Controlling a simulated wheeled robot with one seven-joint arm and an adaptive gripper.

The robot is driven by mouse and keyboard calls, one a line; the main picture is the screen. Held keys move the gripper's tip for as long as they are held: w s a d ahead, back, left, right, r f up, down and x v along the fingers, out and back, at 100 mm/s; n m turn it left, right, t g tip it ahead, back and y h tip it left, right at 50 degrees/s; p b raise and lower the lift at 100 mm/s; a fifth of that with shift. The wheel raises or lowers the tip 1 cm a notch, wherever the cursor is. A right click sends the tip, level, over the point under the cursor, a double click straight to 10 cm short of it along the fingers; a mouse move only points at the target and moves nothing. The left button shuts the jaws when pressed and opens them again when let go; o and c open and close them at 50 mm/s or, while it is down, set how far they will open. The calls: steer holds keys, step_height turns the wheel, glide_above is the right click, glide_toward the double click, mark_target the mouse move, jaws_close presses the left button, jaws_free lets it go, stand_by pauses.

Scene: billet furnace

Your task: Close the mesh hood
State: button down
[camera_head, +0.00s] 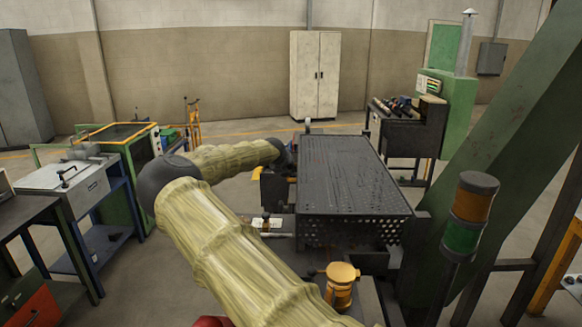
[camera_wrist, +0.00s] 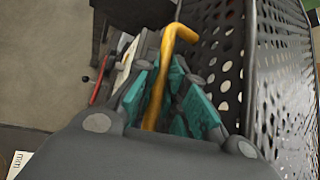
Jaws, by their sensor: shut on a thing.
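The mesh hood (camera_head: 352,185) is a dark, perforated, box-like cover at the centre of the head view. Its top looks roughly level; whether its lower edge is seated all round cannot be told. In the wrist view its perforated side (camera_wrist: 287,95) fills the right. My gripper (camera_wrist: 168,95) is beside that side, its teal pads shut on a yellow bent handle (camera_wrist: 178,36). The handle's upper end bends to the right towards the hood. In the head view my arm reaches to the hood's left side, and the grip itself is not clear there.
A yellow-capped cylinder (camera_head: 341,284) and an orange-green signal lamp (camera_head: 468,215) stand in front of and right of the hood. A green slanted beam (camera_head: 520,150) rises at right. Workbenches (camera_head: 75,190) stand left. A pale cabinet (camera_head: 314,75) is at the back wall, with open floor before it.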

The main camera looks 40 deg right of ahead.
steer(key=shift+s+d+f, duration=0.1)
steer(key=shift+s+f, duration=0.1)
steer(key=shift+f, duration=0.15)
steer(key=shift+s+f, duration=0.1)
steer(key=shift+f, duration=0.25)
steer(key=c, duration=1.8)
jaws_free()
steer(key=shift+o, duration=0.2)
steer(key=shift+d, duration=0.1)
steer(key=shift+w, duration=0.2)
steer(key=shift+v, duration=0.9)
steer(key=v, duration=1)
steer(key=shift+a, duration=0.2)
steer(key=shift+w+d, duration=0.1)
steer(key=x, duration=1.1)
steer(key=shift+w+d, duration=0.1)
steer(key=shift+d, duration=0.1)
